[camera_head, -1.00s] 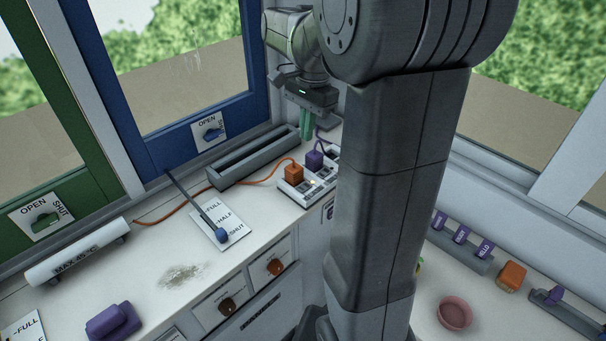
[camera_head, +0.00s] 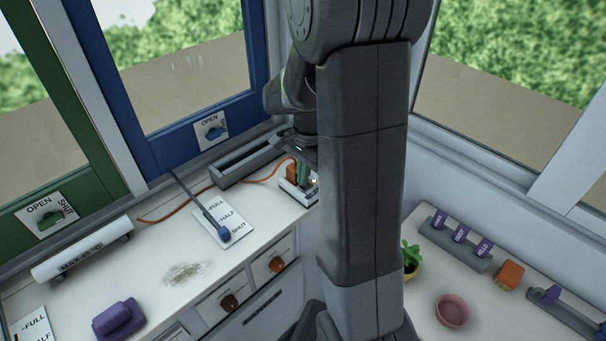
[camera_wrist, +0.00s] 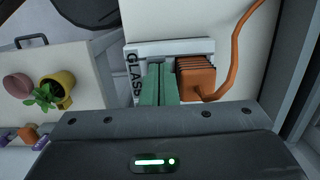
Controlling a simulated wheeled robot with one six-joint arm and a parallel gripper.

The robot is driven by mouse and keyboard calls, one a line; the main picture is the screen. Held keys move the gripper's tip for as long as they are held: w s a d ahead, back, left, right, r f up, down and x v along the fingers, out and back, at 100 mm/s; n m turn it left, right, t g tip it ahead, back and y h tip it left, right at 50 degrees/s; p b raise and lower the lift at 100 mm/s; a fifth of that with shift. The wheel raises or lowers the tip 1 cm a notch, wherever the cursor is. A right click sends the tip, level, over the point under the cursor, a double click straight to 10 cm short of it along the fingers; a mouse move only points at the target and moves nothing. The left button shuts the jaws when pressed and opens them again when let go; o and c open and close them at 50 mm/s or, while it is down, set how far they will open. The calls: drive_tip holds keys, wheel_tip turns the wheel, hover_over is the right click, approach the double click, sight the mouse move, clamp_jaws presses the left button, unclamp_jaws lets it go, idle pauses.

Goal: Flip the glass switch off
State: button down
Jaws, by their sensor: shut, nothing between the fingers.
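A white power strip (camera_wrist: 190,46) with the word GLASS (camera_wrist: 134,75) on it is in the wrist view. It also shows in the head view (camera_head: 295,192), partly behind my arm. An orange plug (camera_wrist: 196,80) with an orange cord sits in it. My gripper (camera_wrist: 160,88) has green fingers, closed together with nothing held. They are over the strip, between the GLASS label and the orange plug; I cannot tell whether they touch it. The switch itself is hidden behind the fingers in the wrist view. A small yellowish light shows beside the fingers in the head view.
A long grey tray (camera_head: 245,163) lies behind the strip. A blue-handled lever (camera_head: 224,234) lies over a FULL/HALF/SHUT plate to the left. A yellow potted plant (camera_wrist: 60,85) and a pink bowl (camera_head: 453,310) stand on the other counter.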

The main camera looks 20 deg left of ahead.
drive_tip(key=shift+f, duration=0.35)
